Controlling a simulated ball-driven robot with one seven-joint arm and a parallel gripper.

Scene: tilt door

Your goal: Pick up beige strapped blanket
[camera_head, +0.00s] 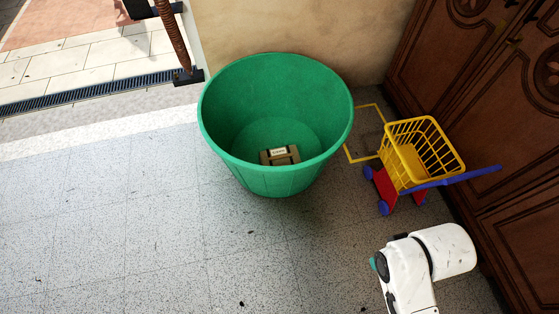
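A small beige bundle with dark straps and a pale label, which looks like the beige strapped blanket (280,156), lies at the bottom of a large round green tub (230,130). The tub's near wall rises in front of it and its top is open. My white arm shows at the lower right, to the right of the tub and apart from it. My gripper is not in view.
A yellow, red and blue toy shopping cart (420,155) stands to the right of the tub. A dark carved wooden cabinet (500,110) runs along the right side. A beige wall is behind the tub. The grey tiled floor (120,230) is clear at left and front.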

